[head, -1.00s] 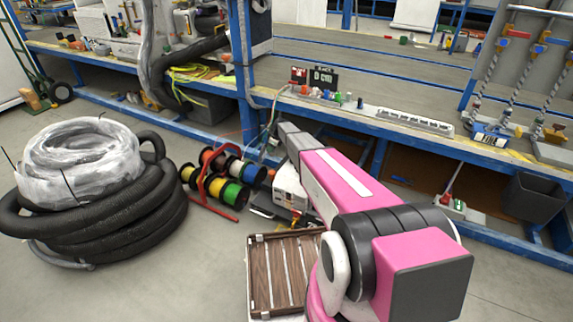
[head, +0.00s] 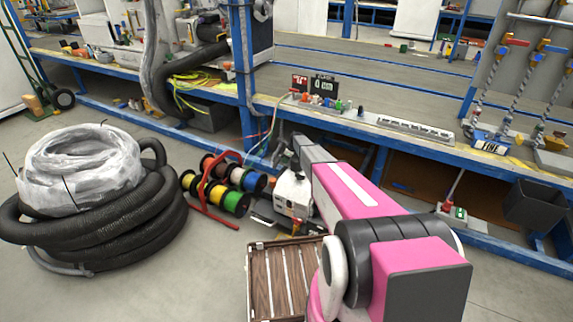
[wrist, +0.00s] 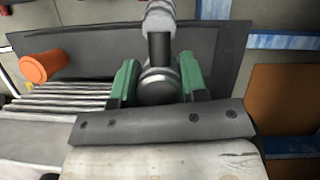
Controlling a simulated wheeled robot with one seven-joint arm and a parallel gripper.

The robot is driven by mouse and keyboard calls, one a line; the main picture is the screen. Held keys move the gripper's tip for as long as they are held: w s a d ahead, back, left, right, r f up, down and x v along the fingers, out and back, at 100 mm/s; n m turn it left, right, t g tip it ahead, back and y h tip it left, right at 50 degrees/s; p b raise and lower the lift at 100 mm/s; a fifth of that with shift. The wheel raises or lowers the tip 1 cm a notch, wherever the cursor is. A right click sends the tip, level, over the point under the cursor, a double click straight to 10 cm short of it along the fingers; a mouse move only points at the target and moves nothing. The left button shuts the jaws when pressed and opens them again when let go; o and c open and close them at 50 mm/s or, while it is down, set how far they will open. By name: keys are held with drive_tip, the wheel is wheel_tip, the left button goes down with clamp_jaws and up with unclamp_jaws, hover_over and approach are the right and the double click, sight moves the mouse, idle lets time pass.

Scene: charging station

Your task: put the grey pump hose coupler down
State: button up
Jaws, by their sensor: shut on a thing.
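The grey pump hose coupler (wrist: 159,22) shows in the wrist view as a ringed grey piece with a dark stem and a rounded metal part below. My gripper (wrist: 158,82) has its two green fingers on either side of the rounded part and is shut on it. A dark flat plate lies behind the coupler. I cannot tell whether the coupler touches anything below it. In the head view I cannot make out the coupler.
In the wrist view an orange cylinder (wrist: 46,66) and several metal rods (wrist: 65,98) are at the left. In the head view are cable spools (head: 235,201), a coiled black hose (head: 110,235), a slatted wooden case (head: 262,285) and a workbench (head: 420,90).

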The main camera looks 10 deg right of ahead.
drive_tip(key=shift+f, duration=1.85)
drive_tip(key=shift+f, duration=0.15)
drive_tip(key=o, duration=1)
drive_tip(key=v, duration=1.2)
